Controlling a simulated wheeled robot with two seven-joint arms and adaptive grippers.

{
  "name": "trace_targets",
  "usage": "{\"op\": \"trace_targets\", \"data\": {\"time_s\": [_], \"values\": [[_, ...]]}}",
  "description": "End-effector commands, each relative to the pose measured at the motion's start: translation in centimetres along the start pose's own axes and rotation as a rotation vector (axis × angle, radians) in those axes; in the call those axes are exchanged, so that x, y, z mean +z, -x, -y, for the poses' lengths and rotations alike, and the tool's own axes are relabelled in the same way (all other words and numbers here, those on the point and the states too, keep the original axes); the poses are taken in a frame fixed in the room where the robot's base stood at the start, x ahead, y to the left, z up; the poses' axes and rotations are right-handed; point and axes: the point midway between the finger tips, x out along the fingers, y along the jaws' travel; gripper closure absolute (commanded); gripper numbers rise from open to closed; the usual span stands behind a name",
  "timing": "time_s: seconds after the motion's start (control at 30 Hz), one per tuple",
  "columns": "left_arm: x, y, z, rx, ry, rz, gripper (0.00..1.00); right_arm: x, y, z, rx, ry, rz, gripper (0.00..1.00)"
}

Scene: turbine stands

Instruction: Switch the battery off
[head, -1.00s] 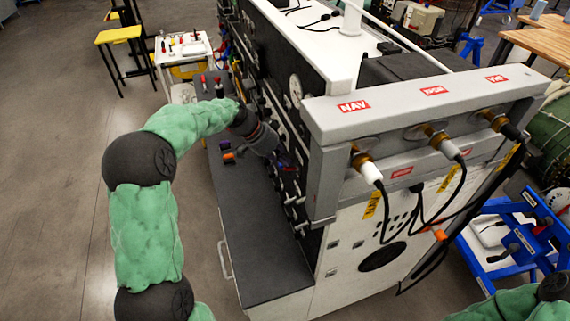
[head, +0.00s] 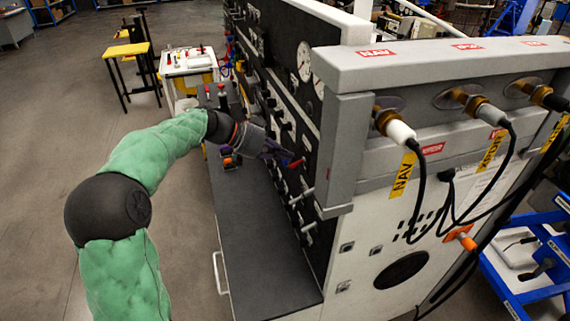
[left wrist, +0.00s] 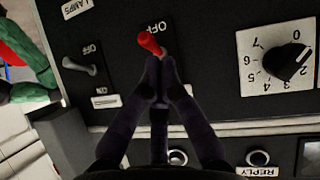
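A red-tipped toggle switch (left wrist: 150,43) stands on the black panel in the left wrist view, beside an OFF label; lettering below it is hidden by my fingers. My left gripper (left wrist: 160,68) has its two dark fingertips together right at the switch, with the red tip showing just beyond them. I cannot tell whether they touch the lever. In the head view, my left gripper (head: 283,155) reaches the black control panel (head: 272,80) from the left, and the switch is not clear there. My right gripper is not in view.
A grey toggle (left wrist: 80,66) with OFF and ON labels sits left of the red switch, and a numbered knob (left wrist: 288,64) sits right. A dark ledge (head: 265,260) runs below the panel. A grey frame with cable connectors (head: 395,125) closes off the right side.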

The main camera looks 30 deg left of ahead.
Motion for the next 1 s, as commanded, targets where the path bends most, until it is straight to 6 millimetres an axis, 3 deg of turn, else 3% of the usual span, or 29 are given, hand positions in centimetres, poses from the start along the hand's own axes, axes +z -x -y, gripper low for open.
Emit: {"op": "trace_targets", "data": {"time_s": [1.0], "values": [[-1.8, -0.6, -0.2, -0.001, -0.002, 0.003, 1.00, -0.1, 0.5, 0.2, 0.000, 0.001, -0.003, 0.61]]}}
